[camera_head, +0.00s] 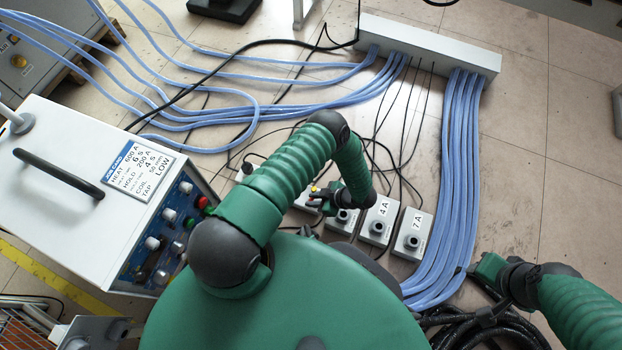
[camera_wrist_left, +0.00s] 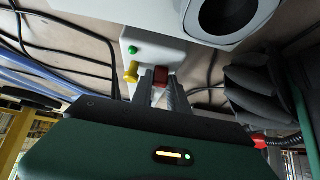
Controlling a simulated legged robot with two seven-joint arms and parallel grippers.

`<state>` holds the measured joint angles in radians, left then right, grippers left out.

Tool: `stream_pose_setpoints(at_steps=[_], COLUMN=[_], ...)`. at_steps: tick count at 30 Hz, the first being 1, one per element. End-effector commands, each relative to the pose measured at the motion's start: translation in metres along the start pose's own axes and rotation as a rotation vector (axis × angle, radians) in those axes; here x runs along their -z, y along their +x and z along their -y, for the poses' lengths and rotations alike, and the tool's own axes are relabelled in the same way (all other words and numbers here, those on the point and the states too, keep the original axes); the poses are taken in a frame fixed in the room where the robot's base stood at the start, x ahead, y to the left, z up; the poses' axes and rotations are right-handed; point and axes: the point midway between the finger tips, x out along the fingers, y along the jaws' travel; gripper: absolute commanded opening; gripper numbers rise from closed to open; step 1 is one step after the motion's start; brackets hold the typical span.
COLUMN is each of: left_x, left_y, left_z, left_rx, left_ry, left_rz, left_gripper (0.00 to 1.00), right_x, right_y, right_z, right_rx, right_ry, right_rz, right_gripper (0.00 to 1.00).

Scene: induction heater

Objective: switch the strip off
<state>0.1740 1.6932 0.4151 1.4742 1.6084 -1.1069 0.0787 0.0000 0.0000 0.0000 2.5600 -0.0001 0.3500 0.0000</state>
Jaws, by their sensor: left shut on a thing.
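The strip (camera_head: 304,199) is a pale box on the floor, partly hidden by my left arm in the head view. In the left wrist view the strip (camera_wrist_left: 136,38) shows a green button (camera_wrist_left: 132,50), a yellow knob (camera_wrist_left: 131,72) and a red switch (camera_wrist_left: 160,76). My left gripper (camera_head: 319,196) is at the strip. In the wrist view its fingers (camera_wrist_left: 160,88) are shut with the red switch between their tips. My right gripper (camera_head: 487,268) is at the lower right, away from the strip, and its fingers cannot be made out.
Boxes marked 4A (camera_head: 381,217) and 7A (camera_head: 412,231) stand close beside the strip, with another grey box (camera_head: 343,220). Thick blue hoses (camera_head: 452,170) run to a long grey manifold (camera_head: 430,54). Black cables cross the floor. A heater cabinet (camera_head: 80,190) stands left.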

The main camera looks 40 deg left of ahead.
Motion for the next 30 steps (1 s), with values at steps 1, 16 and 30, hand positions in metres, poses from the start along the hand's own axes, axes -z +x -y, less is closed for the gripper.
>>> stream_pose_setpoints(at_steps=[1,16,30], left_x=[-0.010,-0.014,-0.013], left_y=[0.002,-0.002,-0.002], left_z=[0.001,0.001,0.000], left_rx=[-0.002,0.000,0.000], left_ry=[0.003,0.003,0.003], left_rz=[-0.017,-0.176,-0.181], left_gripper=[0.00,0.00,0.29], right_x=[-0.002,-0.007,-0.007], right_y=[0.010,0.030,0.030], right_z=[0.000,0.000,0.000], right_rx=[0.000,0.000,0.000], right_ry=[0.000,0.000,0.000], right_rz=[0.000,0.000,0.000], right_gripper=[0.36,0.36,0.36])
